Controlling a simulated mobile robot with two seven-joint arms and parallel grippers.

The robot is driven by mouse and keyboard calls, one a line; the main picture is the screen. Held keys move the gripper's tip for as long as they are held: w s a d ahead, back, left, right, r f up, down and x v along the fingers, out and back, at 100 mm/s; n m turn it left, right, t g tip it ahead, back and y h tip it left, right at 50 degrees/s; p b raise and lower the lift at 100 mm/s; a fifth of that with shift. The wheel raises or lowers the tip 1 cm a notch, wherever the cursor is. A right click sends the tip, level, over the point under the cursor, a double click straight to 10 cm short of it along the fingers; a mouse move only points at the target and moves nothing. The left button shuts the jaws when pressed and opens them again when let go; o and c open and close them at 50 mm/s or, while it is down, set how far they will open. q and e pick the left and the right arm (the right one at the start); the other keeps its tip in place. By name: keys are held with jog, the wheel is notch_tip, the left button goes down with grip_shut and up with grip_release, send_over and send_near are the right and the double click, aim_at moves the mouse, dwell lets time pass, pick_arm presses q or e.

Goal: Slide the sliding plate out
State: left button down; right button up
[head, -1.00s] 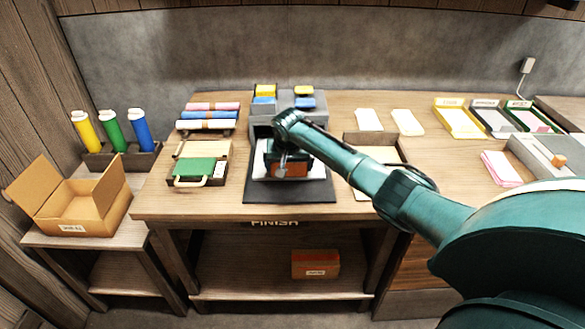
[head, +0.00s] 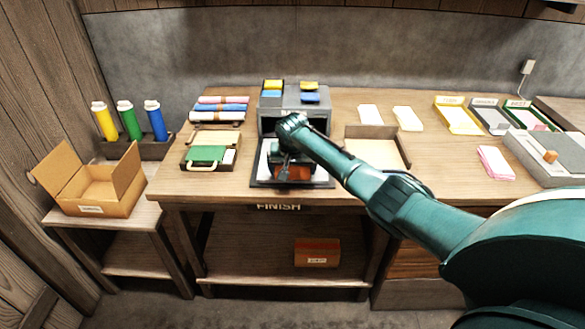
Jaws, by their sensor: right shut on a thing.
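The sliding plate (head: 262,177) is a dark plate with a pale sheet on it. It lies on the bench in front of a grey box-like unit (head: 293,97) with a dark opening, and its front edge is near the bench's front edge. My right gripper (head: 292,163) is above the plate and shut; the arm hides the fingertips and what they grip. An orange-brown piece (head: 293,172) shows just below the gripper on the plate. My left gripper is not in view.
A board with a green item (head: 208,153) lies to the left, with rolls (head: 219,109) behind. Coloured trays (head: 458,115) stand at the right. An open carton (head: 90,182) sits on the lower left table.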

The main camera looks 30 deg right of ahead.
jog(key=shift+s+a+f, duration=0.1)
jog(key=shift+s+f, duration=0.05)
jog(key=shift+f, duration=0.05)
jog(key=o, duration=1)
jog(key=v, duration=1.3)
jog(key=shift+r+p, duration=0.3)
jog(key=shift+p, duration=0.1)
jog(key=s+a+f+n+t+y, duration=0.1)
jog(key=s+a+f+n+y, duration=0.15)
jog(key=s+a+f, duration=0.6)
jog(key=s+a+f+n+t+y, duration=0.1)
jog(key=s+a+f+n+t, duration=0.25)
jog(key=f, duration=0.75)
jog(key=s+a+n, duration=0.1)
jog(key=s+a, duration=0.1)
jog(key=s, duration=0.4)
jog(key=s+a+n+t+y, duration=0.1)
jog(key=s+a, duration=0.1)
jog(key=s, duration=0.3)
jog(key=s+a+n+t+y, duration=0.1)
jog(key=s+a, duration=0.1)
jog(key=s, duration=0.4)
jog(key=shift+s+a+f, duration=0.1)
jog(key=shift+s+a, duration=0.15)
jog(key=shift+s, duration=0.05)
